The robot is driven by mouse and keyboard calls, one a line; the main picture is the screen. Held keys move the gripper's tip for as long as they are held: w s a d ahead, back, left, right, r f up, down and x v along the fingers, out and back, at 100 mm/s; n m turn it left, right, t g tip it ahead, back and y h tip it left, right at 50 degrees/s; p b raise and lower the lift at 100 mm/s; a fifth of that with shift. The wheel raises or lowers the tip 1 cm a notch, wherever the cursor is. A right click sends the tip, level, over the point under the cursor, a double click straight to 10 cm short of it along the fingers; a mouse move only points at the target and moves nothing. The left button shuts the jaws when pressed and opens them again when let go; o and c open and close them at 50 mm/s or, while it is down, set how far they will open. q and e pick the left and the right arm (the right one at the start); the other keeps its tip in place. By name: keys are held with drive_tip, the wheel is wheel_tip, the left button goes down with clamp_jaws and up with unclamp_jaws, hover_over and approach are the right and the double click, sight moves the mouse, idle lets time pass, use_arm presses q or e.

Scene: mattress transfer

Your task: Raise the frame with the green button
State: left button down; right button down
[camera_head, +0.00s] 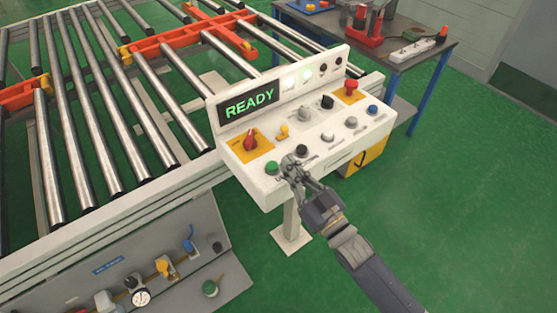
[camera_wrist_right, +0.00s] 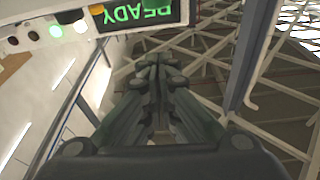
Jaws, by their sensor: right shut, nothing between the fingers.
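The green button (camera_head: 272,168) is at the left front corner of the white control panel (camera_head: 262,185). My right gripper (camera_head: 287,162) is shut and empty, with its fingertips just right of the green button. I cannot tell whether they touch the panel. In the right wrist view the shut fingers (camera_wrist_right: 160,65) point toward the area below the READY display (camera_wrist_right: 143,12); the green button does not show there. The orange frame (camera_head: 170,38) lies among the rollers of the conveyor. My left gripper is not in view.
The panel also carries a red knob (camera_head: 250,139), a red button (camera_head: 351,86) and several other buttons. The roller conveyor (camera_head: 130,100) fills the left. A table (camera_head: 415,55) with tools and a power strip stands at the back right. The green floor at right is clear.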

sight(278, 175)
drive_tip(key=p+x, duration=0.1)
drive_tip(key=x, duration=0.4)
drive_tip(key=shift+w+a+r, duration=0.2)
drive_tip(key=shift+w+r, duration=0.05)
drive_tip(key=shift+w, duration=0.05)
drive_tip(key=f, duration=0.3)
drive_tip(key=shift+s+d+p, duration=0.15)
drive_tip(key=shift+s+p, duration=0.15)
drive_tip(key=shift+s+f, duration=0.2)
drive_tip(key=shift+f, duration=0.55)
drive_tip(key=shift+f, duration=0.1)
